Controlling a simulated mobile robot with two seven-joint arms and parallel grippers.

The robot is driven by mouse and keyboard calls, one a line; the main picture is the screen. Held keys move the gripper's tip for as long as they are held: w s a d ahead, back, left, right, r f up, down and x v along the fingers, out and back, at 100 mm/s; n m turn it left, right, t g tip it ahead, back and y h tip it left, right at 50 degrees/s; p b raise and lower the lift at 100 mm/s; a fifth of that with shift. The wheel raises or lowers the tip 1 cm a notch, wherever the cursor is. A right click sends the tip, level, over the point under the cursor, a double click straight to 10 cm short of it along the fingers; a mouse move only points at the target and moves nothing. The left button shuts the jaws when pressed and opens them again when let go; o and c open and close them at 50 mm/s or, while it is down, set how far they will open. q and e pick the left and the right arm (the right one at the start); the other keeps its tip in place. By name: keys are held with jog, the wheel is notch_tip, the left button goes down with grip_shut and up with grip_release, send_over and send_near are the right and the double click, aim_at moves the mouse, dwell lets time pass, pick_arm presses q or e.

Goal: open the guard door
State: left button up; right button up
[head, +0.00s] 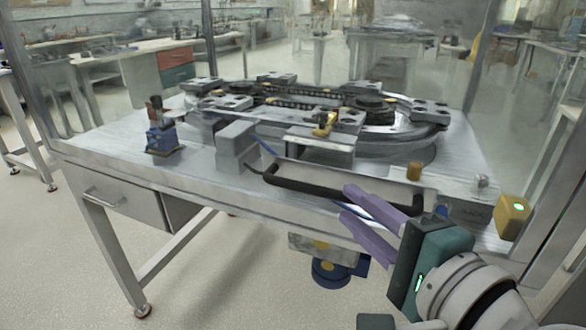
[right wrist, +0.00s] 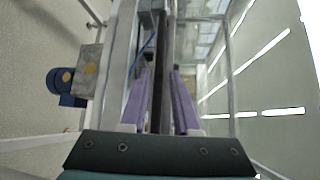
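The black bar handle (head: 310,190) runs along the front of the machine table, bent back at its left end. I cannot clearly make out the guard door's own panel; it may be clear. My right gripper (head: 345,204) has long purple fingers, spread apart, at the right half of the handle. In the right wrist view the black handle (right wrist: 166,50) lines up with the gap between the open fingers (right wrist: 164,72). Space shows beside it, so the fingers do not grip it. I cannot tell how deep the handle sits between them. My left gripper is not in view.
The ring track (head: 300,98) stands on the metal table (head: 110,140) behind the handle. A yellow box with a green light (head: 513,215) sits at the right post. A blue device (head: 162,138) stands at left. A blue motor (head: 330,272) hangs below the table front.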

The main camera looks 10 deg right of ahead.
aim_at(340, 197)
jog(key=x, duration=0.5)
jog(key=shift+b, duration=0.35)
grip_shut()
dwell(1.1)
